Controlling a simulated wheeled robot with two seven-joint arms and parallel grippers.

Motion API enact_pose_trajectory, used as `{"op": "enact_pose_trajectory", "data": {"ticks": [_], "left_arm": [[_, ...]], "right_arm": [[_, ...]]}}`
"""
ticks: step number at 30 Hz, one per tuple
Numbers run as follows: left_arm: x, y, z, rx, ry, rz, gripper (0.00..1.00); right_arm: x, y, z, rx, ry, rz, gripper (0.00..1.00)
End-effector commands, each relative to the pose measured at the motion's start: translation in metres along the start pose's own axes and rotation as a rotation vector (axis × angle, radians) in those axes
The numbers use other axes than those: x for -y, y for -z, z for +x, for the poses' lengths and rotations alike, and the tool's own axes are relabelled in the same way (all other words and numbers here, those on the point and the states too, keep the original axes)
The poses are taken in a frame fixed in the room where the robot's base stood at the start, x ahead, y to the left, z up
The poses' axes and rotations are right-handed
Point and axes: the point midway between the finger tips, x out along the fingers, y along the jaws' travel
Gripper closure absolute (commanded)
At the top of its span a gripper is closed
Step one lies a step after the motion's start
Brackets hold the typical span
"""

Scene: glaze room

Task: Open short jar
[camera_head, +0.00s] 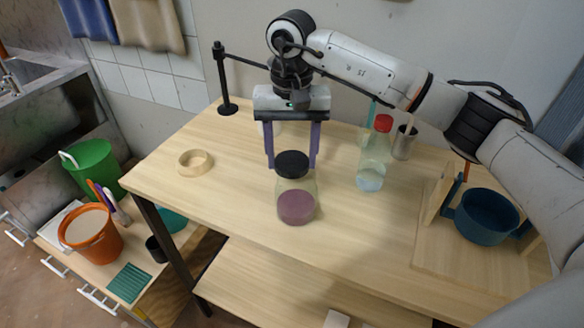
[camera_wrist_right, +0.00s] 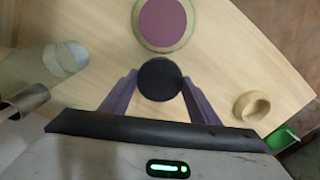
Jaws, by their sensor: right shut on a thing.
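The short jar (camera_head: 296,208) is clear glass with purple contents and stands near the front edge of the wooden table. Its black lid (camera_head: 292,163) shows at the jar's top in the head view. My right gripper (camera_head: 292,166) points down with its purple fingers on either side of the lid, shut on it. In the right wrist view the lid (camera_wrist_right: 160,80) sits between the fingertips, and the purple contents (camera_wrist_right: 166,22) show beyond it. My left gripper is not in view.
A blue pot (camera_head: 486,215) is further right. A wooden ring (camera_head: 194,163) lies left. A black stand (camera_head: 228,107) is at the back left.

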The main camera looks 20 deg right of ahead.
Motion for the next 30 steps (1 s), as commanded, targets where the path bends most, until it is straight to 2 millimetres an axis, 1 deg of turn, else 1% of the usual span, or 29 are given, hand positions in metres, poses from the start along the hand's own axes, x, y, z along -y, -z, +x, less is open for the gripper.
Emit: {"op": "enact_pose_trajectory", "data": {"ticks": [5, 9, 12, 18, 22, 23, 24, 26, 30], "left_arm": [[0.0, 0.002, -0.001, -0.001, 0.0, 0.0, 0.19], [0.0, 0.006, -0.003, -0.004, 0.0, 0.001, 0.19], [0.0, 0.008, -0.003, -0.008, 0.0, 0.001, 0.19], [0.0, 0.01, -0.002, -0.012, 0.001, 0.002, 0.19], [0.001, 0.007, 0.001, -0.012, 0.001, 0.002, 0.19], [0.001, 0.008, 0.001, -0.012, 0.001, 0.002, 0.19], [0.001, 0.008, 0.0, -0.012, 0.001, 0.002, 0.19], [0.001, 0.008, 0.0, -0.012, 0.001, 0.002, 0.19], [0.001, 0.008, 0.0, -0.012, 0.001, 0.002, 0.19]], "right_arm": [[0.0, 0.0, 0.013, 0.001, -0.001, 0.0, 0.72], [-0.001, -0.001, 0.034, 0.003, -0.002, 0.0, 0.72], [0.0, 0.0, 0.043, 0.001, 0.0, 0.0, 0.72], [0.0, 0.0, 0.043, -0.001, 0.001, 0.0, 0.72], [0.0, 0.0, 0.047, -0.001, 0.0, 0.0, 0.72], [0.0, 0.0, 0.046, -0.001, 0.001, 0.0, 0.41], [0.0, 0.0, 0.045, -0.001, 0.001, 0.0, 0.35], [0.0, 0.0, 0.045, 0.0, 0.001, 0.0, 0.26], [0.0, 0.0, 0.045, 0.0, 0.0, 0.0, 0.26]]}}
